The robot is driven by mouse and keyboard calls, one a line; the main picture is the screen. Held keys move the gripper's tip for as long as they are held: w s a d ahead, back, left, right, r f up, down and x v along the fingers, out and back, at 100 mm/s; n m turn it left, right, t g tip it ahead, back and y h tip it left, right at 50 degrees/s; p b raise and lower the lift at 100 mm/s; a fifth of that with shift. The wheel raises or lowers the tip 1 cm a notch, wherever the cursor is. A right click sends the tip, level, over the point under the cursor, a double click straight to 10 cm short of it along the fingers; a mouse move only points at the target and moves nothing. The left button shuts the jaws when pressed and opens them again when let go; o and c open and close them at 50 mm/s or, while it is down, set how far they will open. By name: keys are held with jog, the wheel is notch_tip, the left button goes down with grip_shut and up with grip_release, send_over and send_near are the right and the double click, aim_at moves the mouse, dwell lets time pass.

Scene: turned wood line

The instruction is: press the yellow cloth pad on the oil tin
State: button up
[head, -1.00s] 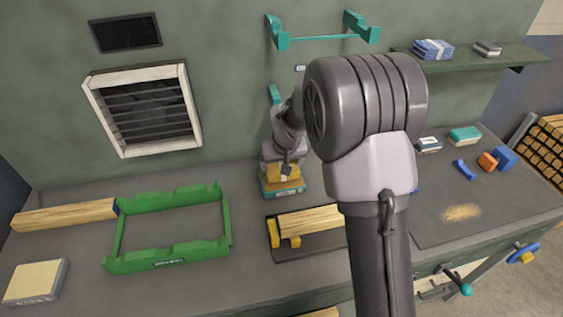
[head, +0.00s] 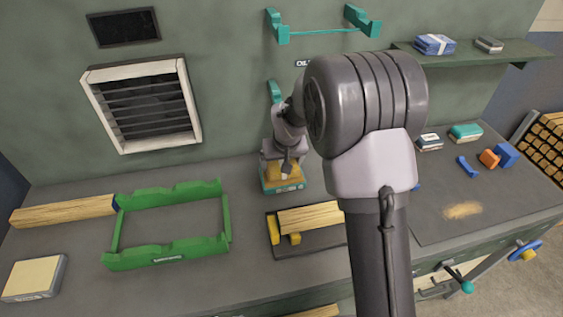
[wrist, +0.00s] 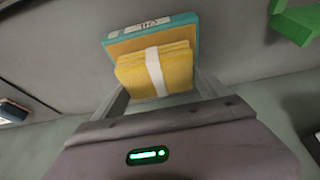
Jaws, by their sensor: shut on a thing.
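The yellow cloth pad (wrist: 156,70) is a folded stack with a white band around it. My gripper (wrist: 160,86) is shut on it, one finger on each side. In the head view my gripper (head: 284,158) is low over the oil tin (head: 283,188), a teal, flat, open-looking box with a tan-orange top. The tin also shows in the wrist view (wrist: 150,24), just beyond the pad. The pad is over or against the tin's top; I cannot tell whether they touch. My wrist hides part of the pad and tin in the head view.
A green frame (head: 165,255) stands left of the tin. A dark tray (head: 318,247) with a wood piece lies in front. A wood beam (head: 65,211) and a pale block (head: 33,278) lie at left. Teal wall brackets (head: 325,32) are above.

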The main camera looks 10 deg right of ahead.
jog(key=shift+f+b, duration=0.4)
dwell(1.2)
